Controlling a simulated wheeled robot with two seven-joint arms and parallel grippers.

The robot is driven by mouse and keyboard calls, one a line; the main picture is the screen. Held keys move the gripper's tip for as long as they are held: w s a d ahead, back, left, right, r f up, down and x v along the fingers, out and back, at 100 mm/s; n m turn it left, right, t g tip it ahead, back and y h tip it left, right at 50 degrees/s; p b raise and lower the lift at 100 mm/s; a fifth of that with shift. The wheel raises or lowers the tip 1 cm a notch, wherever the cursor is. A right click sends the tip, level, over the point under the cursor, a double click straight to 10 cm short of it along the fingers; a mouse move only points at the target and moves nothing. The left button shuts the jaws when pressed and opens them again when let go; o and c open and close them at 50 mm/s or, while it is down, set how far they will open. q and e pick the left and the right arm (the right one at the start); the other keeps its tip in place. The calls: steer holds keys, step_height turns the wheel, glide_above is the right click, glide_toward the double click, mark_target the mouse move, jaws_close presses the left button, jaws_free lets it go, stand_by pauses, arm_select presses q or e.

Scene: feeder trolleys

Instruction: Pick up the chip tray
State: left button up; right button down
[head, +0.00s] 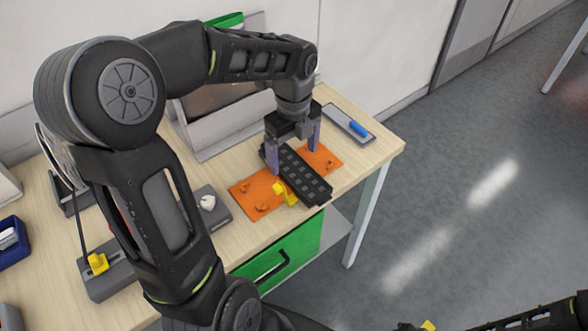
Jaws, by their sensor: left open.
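The chip tray (304,178) is a long black tray with rows of small pockets. It lies across an orange mat (255,195) on the wooden table, its near end reaching toward the table's front edge. My left gripper (291,147) points down over the tray's far end. Its two fingers stand apart, one on each side of the tray; whether they touch it I cannot tell. My right gripper is not clearly in view; only dark parts show at the bottom right.
A yellow piece (284,192) sits beside the tray on the mat. A grey plate with a blue part (358,128) lies at the table's right end. A grey box with a white knob (208,203) stands left of the mat. A green drawer (290,251) is below the tabletop.

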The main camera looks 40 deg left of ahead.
mark_target(293, 168)
arm_select(q)
step_height(293, 168, down, 4)
steer(key=shift+a+f, duration=0.1)
stand_by(0.6)
steer(key=c, duration=1.8)
step_height(293, 168, up, 10)
steer(key=shift+r, duration=0.1)
